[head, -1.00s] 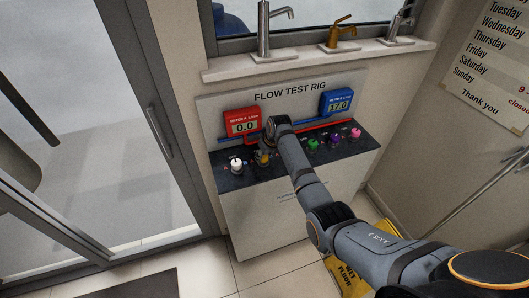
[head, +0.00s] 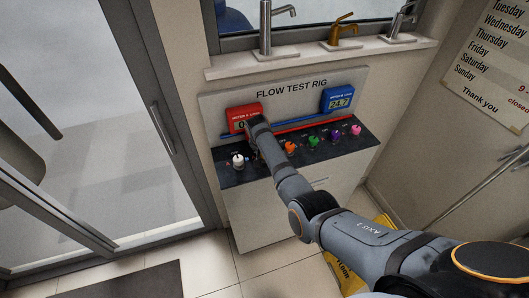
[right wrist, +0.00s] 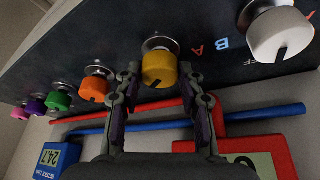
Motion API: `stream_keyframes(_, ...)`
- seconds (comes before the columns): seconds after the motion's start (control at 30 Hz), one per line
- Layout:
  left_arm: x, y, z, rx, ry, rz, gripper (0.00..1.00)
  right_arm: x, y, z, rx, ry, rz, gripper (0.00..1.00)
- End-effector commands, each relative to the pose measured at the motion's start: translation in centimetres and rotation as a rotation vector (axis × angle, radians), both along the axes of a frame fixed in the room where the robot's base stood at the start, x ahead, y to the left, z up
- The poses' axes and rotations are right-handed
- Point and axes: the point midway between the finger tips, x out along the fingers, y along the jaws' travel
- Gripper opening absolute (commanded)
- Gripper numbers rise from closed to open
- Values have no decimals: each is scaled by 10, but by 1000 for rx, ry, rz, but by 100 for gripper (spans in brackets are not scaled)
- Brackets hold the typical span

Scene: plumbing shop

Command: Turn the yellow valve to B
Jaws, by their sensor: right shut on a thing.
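The yellow valve (right wrist: 160,70) is a round knob with a dark mark on its rim, mounted on the dark panel (right wrist: 105,35) in the right wrist view. My right gripper (right wrist: 158,75) has one finger on each side of this knob and is shut on it. The knob's dark mark points down and slightly left in that picture. A red letter A and a blue letter B show on the panel between the yellow and white knobs. In the head view my right forearm and wrist hide the yellow valve. My left gripper is not in view.
A white knob (head: 238,160) stands to the left, and orange (head: 290,147), green (head: 313,141), purple and pink knobs to the right. Behind them are a red meter (head: 243,115), partly hidden, and a blue meter (head: 337,98) reading 24.7. Red and blue pipes run behind the row.

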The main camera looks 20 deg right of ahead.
Motion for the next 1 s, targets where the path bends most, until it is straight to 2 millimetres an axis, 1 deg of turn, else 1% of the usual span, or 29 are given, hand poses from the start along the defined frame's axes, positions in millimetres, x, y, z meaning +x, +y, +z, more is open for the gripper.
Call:
stream_keyframes(0.3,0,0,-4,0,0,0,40,1,1,0,0,0,-77,7)
stream_keyframes(0.73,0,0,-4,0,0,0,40,0,1,0,0,0,-84,7)
stream_keyframes(0.77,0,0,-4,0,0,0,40,0,1,0,0,0,-84,41)
stream_keyframes(0.9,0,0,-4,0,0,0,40,0,1,0,0,0,-84,60)
stream_keyframes(1.0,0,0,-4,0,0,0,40,0,1,0,0,0,-84,61)
